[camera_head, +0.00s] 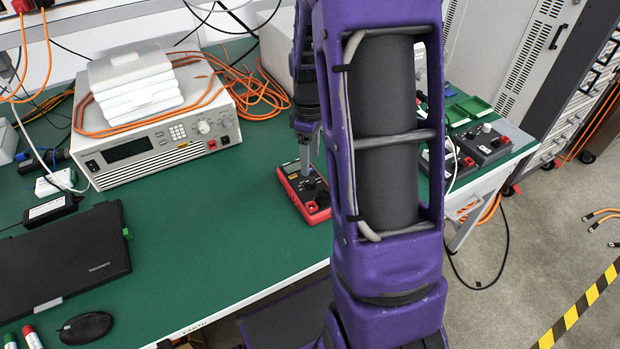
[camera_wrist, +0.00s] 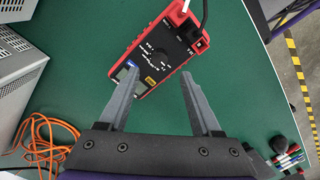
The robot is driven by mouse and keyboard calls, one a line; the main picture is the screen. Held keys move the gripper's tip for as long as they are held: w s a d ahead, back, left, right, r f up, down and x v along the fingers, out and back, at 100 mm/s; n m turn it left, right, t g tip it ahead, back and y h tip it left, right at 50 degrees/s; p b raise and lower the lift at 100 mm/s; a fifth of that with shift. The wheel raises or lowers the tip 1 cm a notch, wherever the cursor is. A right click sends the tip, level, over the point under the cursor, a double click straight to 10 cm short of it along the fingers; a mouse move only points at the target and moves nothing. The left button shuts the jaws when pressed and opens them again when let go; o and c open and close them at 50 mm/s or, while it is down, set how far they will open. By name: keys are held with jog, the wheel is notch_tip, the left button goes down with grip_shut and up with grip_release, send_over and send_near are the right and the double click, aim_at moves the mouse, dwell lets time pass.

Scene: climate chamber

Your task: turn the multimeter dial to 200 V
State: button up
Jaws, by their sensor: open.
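The red multimeter (camera_head: 306,194) lies on the green table in the head view, partly hidden by my arm. In the wrist view the multimeter (camera_wrist: 178,66) lies at an angle, with its dark face, round dial (camera_wrist: 162,59) and small display (camera_wrist: 127,77) showing. The dial setting is too small to read. My gripper (camera_wrist: 160,77) is open and empty, its two grey fingers apart on either side of the multimeter's lower part in the picture. In the head view my gripper (camera_head: 305,168) points down over the multimeter. I cannot tell whether it touches.
A bench instrument (camera_head: 158,142) with white boxes and orange cables on it stands at the left back. A closed black laptop (camera_head: 62,258) and a mouse (camera_head: 86,328) lie at the left front. Dark boxes with knobs (camera_head: 484,146) stand to the right. The table left of the multimeter is clear.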

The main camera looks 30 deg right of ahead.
aim_at(310, 180)
notch_tip(310, 180, down, 7)
jog(key=shift+r+b, duration=0.1)
jog(key=shift+b, duration=0.4)
grip_shut()
